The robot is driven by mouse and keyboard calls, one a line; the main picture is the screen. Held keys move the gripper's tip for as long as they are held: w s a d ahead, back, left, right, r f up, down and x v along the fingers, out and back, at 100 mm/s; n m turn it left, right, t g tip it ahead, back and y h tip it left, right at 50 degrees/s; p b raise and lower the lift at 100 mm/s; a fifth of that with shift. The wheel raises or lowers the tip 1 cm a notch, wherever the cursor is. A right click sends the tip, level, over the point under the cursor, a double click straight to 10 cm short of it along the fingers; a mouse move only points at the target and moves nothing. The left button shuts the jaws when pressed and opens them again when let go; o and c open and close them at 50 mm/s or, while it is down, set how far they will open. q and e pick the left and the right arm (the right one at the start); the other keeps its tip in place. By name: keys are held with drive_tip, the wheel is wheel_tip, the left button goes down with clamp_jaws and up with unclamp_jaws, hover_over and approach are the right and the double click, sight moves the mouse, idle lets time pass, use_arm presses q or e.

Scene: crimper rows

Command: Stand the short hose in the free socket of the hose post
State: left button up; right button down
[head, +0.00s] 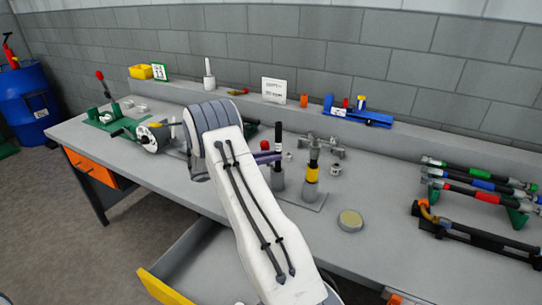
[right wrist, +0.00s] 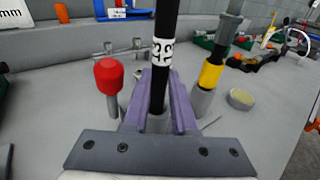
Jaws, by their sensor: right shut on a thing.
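My right gripper (head: 268,158) has purple fingers, which also show in the right wrist view (right wrist: 159,105). It is shut on a black hose (right wrist: 165,30) with a white numbered band. The hose is upright; in the head view (head: 278,132) it is in line with a grey socket (head: 278,183) of the hose post. A yellow-banded hose (head: 312,173) stands in the right socket. A red-topped piece (right wrist: 108,75) stands on the left. My left gripper is out of view.
A round tin (head: 350,220) lies on the bench to the right. A rack of coloured hoses (head: 480,185) stands at the far right. A blue fixture (head: 358,116) is at the back. An open drawer (head: 165,287) juts out in front.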

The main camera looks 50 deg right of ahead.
drive_tip(key=shift+f+b, duration=0.9)
drive_tip(key=shift+f, duration=0.6)
drive_tip(key=c, duration=0.6)
unclamp_jaws()
drive_tip(key=shift+c, duration=0.2)
drive_tip(key=b+v, duration=0.1)
drive_tip(key=v, duration=0.9)
drive_tip(key=shift+a, duration=0.25)
drive_tip(key=shift+w, duration=0.1)
